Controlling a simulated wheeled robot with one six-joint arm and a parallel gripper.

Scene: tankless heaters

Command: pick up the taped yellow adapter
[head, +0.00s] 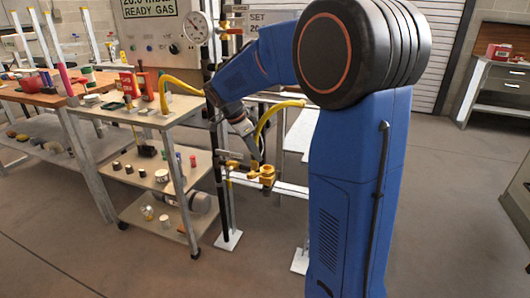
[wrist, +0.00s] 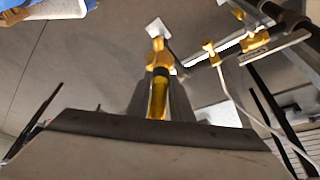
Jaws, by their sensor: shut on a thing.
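The taped yellow adapter (wrist: 158,57) shows in the wrist view as a yellow fitting with a dark band of tape around it. My gripper (wrist: 160,100) is shut on it, with a grey finger on each side of its lower yellow part. The adapter's upper end sticks out beyond the fingertips. In the head view my gripper (head: 256,157) points down at the end of the blue arm, beside yellow fittings (head: 266,174). The tape cannot be made out there. I cannot tell whether the adapter touches the stand.
More yellow fittings (wrist: 212,52) sit on a pipe close to the right in the wrist view. A yellow hose (head: 272,115) curves beside my gripper. A shelf cart (head: 140,190) with small parts stands to the left. The floor at front left is clear.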

